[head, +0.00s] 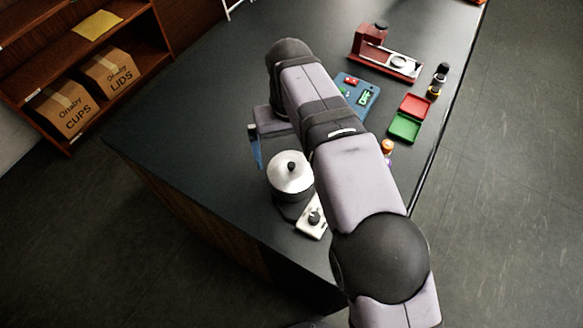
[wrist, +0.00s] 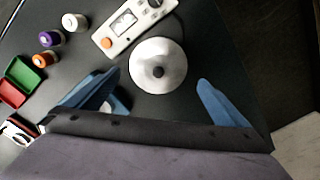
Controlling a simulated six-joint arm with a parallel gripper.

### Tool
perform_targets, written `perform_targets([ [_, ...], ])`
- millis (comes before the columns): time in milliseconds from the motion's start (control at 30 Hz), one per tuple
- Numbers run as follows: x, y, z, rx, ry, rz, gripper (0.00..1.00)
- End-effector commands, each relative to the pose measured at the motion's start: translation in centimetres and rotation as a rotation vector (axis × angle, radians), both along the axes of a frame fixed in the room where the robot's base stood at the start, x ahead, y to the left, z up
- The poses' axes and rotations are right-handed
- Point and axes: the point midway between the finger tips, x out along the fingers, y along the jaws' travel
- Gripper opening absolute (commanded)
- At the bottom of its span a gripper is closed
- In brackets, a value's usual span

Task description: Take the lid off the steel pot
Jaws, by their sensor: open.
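The steel pot (head: 290,188) stands on the dark table with its lid (head: 288,168) on; a round black knob tops the lid. In the wrist view the lid (wrist: 158,62) shows from above, its knob in the middle. My gripper (wrist: 160,88) is open and empty, its two blue fingers spread wide on either side below the lid in that picture. In the head view my gripper (head: 256,150) is mostly hidden by my arm, with one blue finger showing behind the pot. I see no contact with the pot.
A white device (head: 313,218) with a dial is close beside the pot; it also shows in the wrist view (wrist: 128,25). Small bottles (head: 387,147), a red tray (head: 415,105) and a green tray (head: 404,127) are on the right. The table's left side is clear.

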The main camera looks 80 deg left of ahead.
Motion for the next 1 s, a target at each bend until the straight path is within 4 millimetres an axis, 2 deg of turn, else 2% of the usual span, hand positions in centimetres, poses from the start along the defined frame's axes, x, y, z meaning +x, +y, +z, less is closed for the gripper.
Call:
perform_targets([
  [333, 0.2, -0.1, -1.4, -0.004, 0.000, -0.001, 1.00],
  [700, 0.3, 0.0, -5.4, -0.002, 0.000, -0.001, 1.00],
  [967, 0.3, 0.0, -5.8, 0.001, 0.000, -0.001, 1.00],
  [1000, 0.3, 0.0, -5.8, 0.001, 0.000, -0.001, 0.98],
])
